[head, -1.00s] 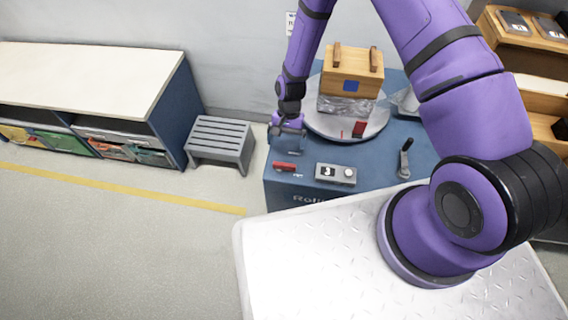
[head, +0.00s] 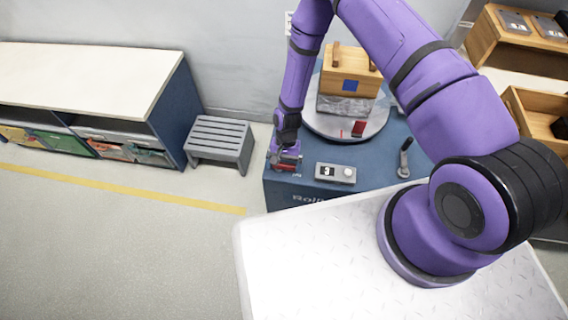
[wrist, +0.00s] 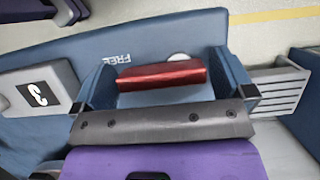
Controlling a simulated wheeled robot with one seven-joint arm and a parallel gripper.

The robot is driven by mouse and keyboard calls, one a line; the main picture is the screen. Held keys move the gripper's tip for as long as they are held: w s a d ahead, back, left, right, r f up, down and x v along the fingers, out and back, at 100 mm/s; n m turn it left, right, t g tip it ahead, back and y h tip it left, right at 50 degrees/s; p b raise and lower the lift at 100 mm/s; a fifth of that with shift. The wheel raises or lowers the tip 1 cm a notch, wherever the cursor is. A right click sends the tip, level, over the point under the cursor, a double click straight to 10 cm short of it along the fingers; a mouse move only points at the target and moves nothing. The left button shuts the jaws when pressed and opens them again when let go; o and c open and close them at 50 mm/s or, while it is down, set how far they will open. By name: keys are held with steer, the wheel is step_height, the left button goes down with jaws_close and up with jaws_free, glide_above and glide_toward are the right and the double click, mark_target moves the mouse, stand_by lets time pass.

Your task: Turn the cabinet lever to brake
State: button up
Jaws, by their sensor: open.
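The red lever handle (wrist: 160,75) lies on the blue cabinet top (wrist: 60,55) in the wrist view, beside the printed word FREE (wrist: 118,59). No brake label can be read. My gripper (wrist: 166,82) is open, with one finger off each end of the red handle. I cannot tell whether either finger touches it. In the head view my gripper (head: 286,158) is low over the cabinet's front left corner, and the red handle (head: 284,168) shows partly behind it.
A grey box with a number plate and white knob (head: 335,173) stands right of the lever. A black-handled lever (head: 404,158) is farther right. Behind is a round turntable (head: 312,122) bearing a wooden-topped box (head: 350,75). A grey slatted stool (head: 220,140) stands left.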

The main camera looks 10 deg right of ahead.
steer(key=c, duration=0.7)
steer(key=shift+w+n, duration=0.1)
steer(key=shift+n, duration=0.2)
steer(key=n+h, duration=0.1)
steer(key=n, duration=0.1)
steer(key=n+h, duration=0.1)
steer(key=n, duration=0.1)
steer(key=shift+w, duration=0.4)
steer(key=n+h, duration=0.1)
steer(key=n, duration=0.4)
steer(key=shift+w+h, duration=0.35)
steer(key=shift+h, duration=0.05)
steer(key=n, duration=0.3)
steer(key=n+t+h, duration=0.1)
steer(key=shift+w+a, duration=0.3)
steer(key=shift+w+a+n+t+h, duration=0.1)
steer(key=shift+n+t+h, duration=0.2)
steer(key=shift+n, duration=0.75)
steer(key=shift+w+a+n+t+h, duration=0.15)
steer(key=shift+n+t, duration=0.25)
steer(key=shift+n, duration=0.65)
steer(key=o, duration=0.7)
steer(key=shift+s, duration=0.1)
